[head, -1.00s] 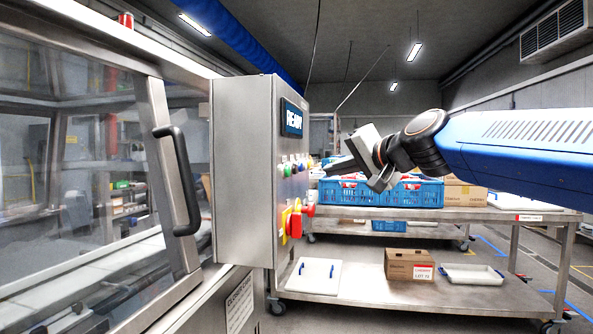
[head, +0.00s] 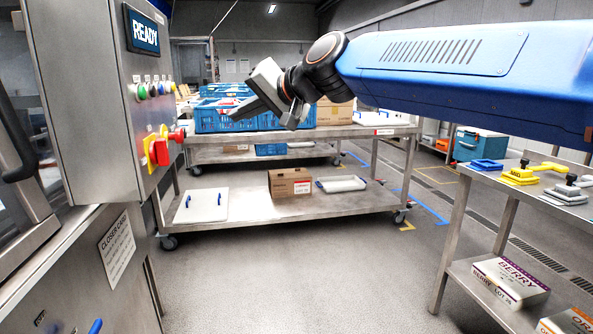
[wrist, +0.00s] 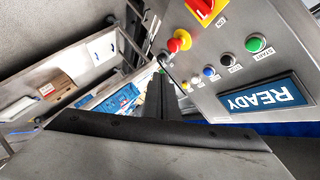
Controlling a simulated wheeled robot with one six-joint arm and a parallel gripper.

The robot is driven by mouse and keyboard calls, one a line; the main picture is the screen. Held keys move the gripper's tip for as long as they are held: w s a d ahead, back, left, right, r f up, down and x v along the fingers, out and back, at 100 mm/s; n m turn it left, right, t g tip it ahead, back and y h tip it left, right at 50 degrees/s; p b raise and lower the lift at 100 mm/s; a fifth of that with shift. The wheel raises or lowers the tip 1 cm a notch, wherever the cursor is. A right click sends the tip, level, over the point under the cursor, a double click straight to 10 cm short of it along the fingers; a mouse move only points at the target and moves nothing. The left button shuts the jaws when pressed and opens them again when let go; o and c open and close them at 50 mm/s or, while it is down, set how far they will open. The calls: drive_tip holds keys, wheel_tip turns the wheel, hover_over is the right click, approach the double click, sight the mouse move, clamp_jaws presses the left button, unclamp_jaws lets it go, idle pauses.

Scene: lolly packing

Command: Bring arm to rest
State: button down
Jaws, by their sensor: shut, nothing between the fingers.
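My blue arm reaches in from the right in the head view, and my gripper (head: 245,108) hangs in the air to the right of the control box. In the wrist view my gripper (wrist: 160,95) shows as two dark fingers close together, shut with nothing between them. The steel control box (head: 95,90) stands at the left, with a display reading READY (head: 144,31), several coloured buttons and a red knob. The display also shows, upside down, in the wrist view (wrist: 265,96). The gripper is apart from the box.
A steel trolley (head: 350,130) behind the gripper carries blue crates (head: 215,118); its lower shelf holds a cardboard box (head: 289,183) and white trays. At right, a steel table (head: 455,200) bears coloured tools, with a BERRY box (head: 509,281) below. The floor between is clear.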

drive_tip(key=s+d+f+g+h, duration=0.1)
drive_tip(key=s+d+f+h, duration=0.2)
drive_tip(key=s+d+f, duration=0.55)
drive_tip(key=s+d+f+h, duration=0.3)
drive_tip(key=d+f, duration=0.7)
drive_tip(key=d, duration=0.5)
drive_tip(key=s+d+f+g+h, duration=0.1)
drive_tip(key=s+d+f+h, duration=0.1)
drive_tip(key=s+d+f, duration=0.6)
drive_tip(key=s+d+f+g+h, duration=0.1)
drive_tip(key=s+d+f+h, duration=0.2)
drive_tip(key=s+d+f, duration=0.5)
drive_tip(key=d+f, duration=0.4)
drive_tip(key=shift+s+m, duration=0.3)
drive_tip(key=shift+s, duration=0.1)
drive_tip(key=shift+a+r, duration=0.1)
